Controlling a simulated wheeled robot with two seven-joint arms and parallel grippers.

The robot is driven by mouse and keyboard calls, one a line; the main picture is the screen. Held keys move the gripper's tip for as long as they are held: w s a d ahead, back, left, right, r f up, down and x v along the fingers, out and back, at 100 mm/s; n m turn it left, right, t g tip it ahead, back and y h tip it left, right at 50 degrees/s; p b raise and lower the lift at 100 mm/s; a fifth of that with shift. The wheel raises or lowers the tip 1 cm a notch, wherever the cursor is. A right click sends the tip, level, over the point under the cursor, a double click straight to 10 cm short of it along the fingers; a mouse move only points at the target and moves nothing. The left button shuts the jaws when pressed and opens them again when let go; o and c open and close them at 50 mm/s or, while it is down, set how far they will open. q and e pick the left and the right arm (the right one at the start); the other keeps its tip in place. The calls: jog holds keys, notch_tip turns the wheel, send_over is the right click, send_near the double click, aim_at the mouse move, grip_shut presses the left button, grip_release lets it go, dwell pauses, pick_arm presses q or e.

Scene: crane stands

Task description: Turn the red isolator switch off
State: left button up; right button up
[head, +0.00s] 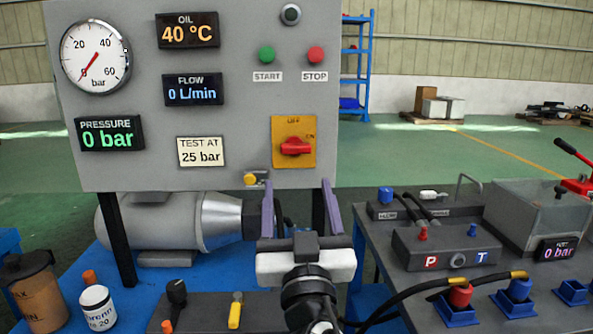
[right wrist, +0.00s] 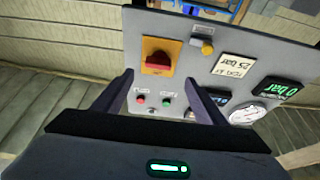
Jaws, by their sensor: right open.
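The red isolator switch (head: 295,146) sits on a yellow plate (head: 281,127) at the lower right of the grey panel. Its handle lies horizontal, toward the ON mark at the right; OFF is marked at the top. In the right wrist view the panel appears inverted, and the red switch (right wrist: 157,59) shows beyond the fingertips. My right gripper (head: 298,184) is open and empty, its purple fingers pointing up just below the switch in the head view. In the right wrist view the fingertips (right wrist: 159,76) are apart, not touching the switch. My left gripper is not in view.
A yellow-tipped knob (head: 250,179) juts from the panel's lower edge, left of my right gripper. START (head: 267,55) and STOP (head: 316,55) buttons are above the switch. The pressure display (head: 109,134) reads 0 bar. A dark bench (head: 400,285) with hoses stands at the right.

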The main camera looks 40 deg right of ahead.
aim_at(297, 149)
jog(key=shift+h, duration=0.3)
jog(key=p+x, duration=0.1)
jog(key=x, duration=0.3)
jog(key=p+x, duration=0.1)
jog(key=x, duration=0.4)
jog(key=shift+s+d+r, duration=0.1)
jog(key=shift+r, duration=0.35)
jog(key=shift+w+d+r, duration=0.15)
jog(key=shift+w+d, duration=0.15)
jog(key=shift+w, duration=0.2)
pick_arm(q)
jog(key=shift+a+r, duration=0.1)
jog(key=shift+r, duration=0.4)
pick_arm(e)
jog(key=c, duration=1.1)
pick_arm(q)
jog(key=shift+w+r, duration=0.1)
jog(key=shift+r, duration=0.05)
pick_arm(e)
jog(key=shift+o, duration=0.2)
